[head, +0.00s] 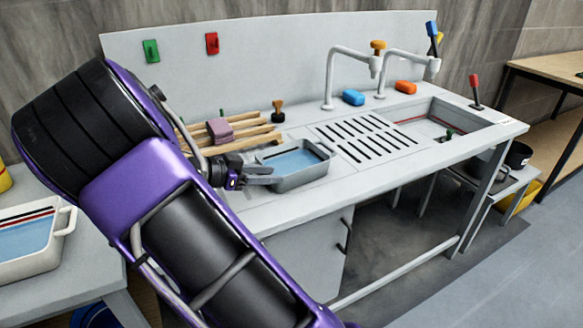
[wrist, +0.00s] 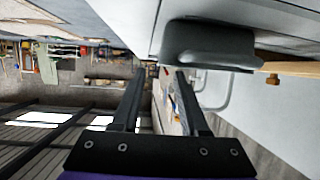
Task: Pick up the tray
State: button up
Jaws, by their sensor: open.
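A grey tray (head: 308,178) with a light blue inside sits on the white counter, left of the drain slots. My gripper (head: 268,175) is at the tray's near left end and overlaps it in the head view. In the wrist view the two fingers of my gripper (wrist: 161,74) are apart with nothing held between them. The tray (wrist: 208,45) shows there as a dark grey shape beside the fingers, not between them. I cannot tell whether a finger touches it.
A wooden rack (head: 245,137) with a purple block (head: 220,131) lies behind the tray. The slotted drain (head: 365,140) and sink basin (head: 440,120) are to the right. A second, white tray (head: 62,238) stands on the left table. White taps (head: 330,75) rise at the back.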

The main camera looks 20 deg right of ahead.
aim_at(299, 183)
jog(key=x, duration=0.9)
jog(key=shift+d+f, duration=0.2)
jog(key=shift+d, duration=0.1)
jog(key=shift+w, duration=0.1)
grip_shut()
jog(key=shift+r, duration=0.1)
dwell(0.9)
